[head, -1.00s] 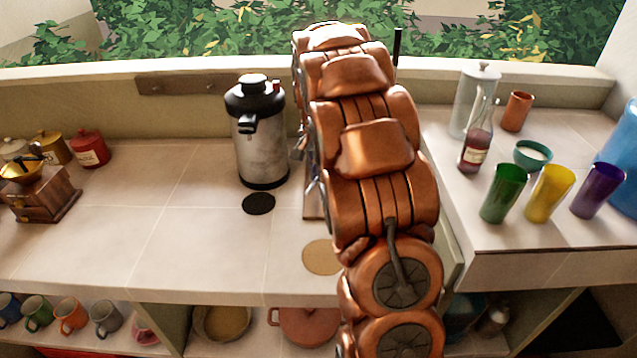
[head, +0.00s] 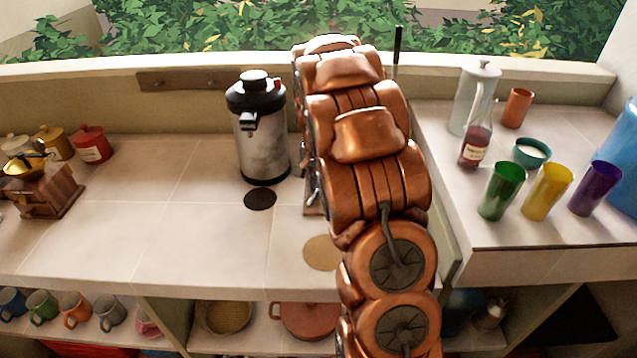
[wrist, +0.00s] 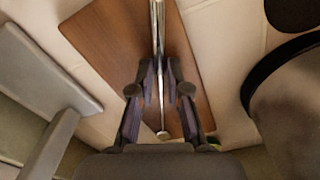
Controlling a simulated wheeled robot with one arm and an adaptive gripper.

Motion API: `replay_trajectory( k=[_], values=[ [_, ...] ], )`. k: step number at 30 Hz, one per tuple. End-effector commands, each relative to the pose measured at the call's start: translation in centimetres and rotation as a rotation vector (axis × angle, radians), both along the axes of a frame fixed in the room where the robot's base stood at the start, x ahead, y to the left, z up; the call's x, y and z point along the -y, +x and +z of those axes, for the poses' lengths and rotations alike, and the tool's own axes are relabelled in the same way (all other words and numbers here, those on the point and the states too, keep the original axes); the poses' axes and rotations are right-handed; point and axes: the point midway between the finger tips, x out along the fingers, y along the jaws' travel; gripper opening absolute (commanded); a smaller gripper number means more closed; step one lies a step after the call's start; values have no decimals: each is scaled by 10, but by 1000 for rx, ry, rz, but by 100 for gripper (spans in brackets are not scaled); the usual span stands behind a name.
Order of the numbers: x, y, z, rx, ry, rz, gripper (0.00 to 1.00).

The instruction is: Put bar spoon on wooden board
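The bar spoon (wrist: 156,22) is a long thin silver rod running down the middle of the wrist view, ending in a small pale tip low in the picture. My gripper (wrist: 160,66) has its dark fingers close together on either side of the spoon and appears shut on it. The reddish-brown wooden board (wrist: 108,38) lies beneath the spoon and fingers; whether the spoon touches it I cannot tell. In the head view my copper arm hides the gripper, the spoon and most of the board (head: 313,208).
A metal flask (head: 259,140) with a black lid stands left of my arm. A round cork mat (head: 322,253) lies in front. On the raised right counter stand a bottle (head: 475,148), a green cup (head: 502,190) and other cups. The left counter is largely clear.

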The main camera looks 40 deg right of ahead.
Motion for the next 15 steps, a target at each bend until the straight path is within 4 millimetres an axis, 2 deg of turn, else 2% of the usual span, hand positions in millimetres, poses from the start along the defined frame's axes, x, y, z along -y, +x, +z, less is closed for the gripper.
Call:
replay_trajectory(
  k=[1,5,15],
  values=[
    [0,0,0,0,0,0,24],
    [0,0,0,0,0,0,37],
    [0,0,4,0,0,0,37]
  ],
)
